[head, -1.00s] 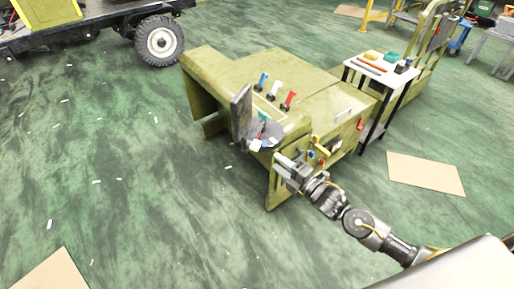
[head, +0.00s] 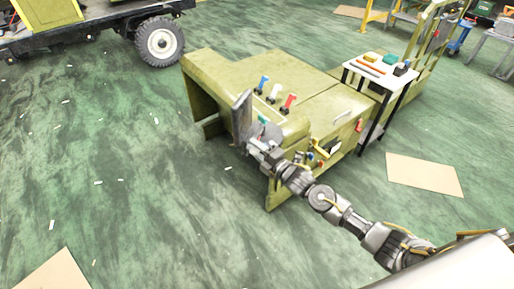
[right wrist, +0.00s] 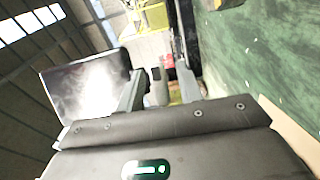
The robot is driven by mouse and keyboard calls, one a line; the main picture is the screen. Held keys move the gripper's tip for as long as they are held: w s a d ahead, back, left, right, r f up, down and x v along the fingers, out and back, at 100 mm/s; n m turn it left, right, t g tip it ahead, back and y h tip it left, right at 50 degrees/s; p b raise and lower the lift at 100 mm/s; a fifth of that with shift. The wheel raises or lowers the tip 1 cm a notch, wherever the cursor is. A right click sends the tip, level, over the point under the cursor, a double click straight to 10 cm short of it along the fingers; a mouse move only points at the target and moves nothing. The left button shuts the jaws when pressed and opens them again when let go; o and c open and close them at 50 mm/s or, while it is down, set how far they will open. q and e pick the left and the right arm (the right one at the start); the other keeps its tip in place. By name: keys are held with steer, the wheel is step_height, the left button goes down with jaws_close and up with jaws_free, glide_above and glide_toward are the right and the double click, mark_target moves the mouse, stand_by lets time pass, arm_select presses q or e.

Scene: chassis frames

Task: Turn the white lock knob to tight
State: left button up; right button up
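An olive chassis unit (head: 320,95) stands mid-floor in the head view. On its top is a row of knobs or levers: blue (head: 263,82), white (head: 274,92) and red (head: 290,101). A dark upright panel (head: 242,118) rises at its near end, also large in the right wrist view (right wrist: 88,88). A small white part by the panel's base is now behind my right gripper; I cannot tell which white part is the lock knob. My right gripper (head: 256,149) is at the panel's base. Its fingers (right wrist: 160,90) look apart, with a grey shape between them; contact is unclear. My left gripper is out of view.
A white-topped stand (head: 381,68) with small coloured items is behind the chassis. Yellow and red fittings (head: 318,155) are on its near side, close to my right arm. A vehicle wheel (head: 160,41) is at the upper left.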

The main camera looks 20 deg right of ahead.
steer(key=shift+a, duration=0.1)
jaws_close()
stand_by(0.3)
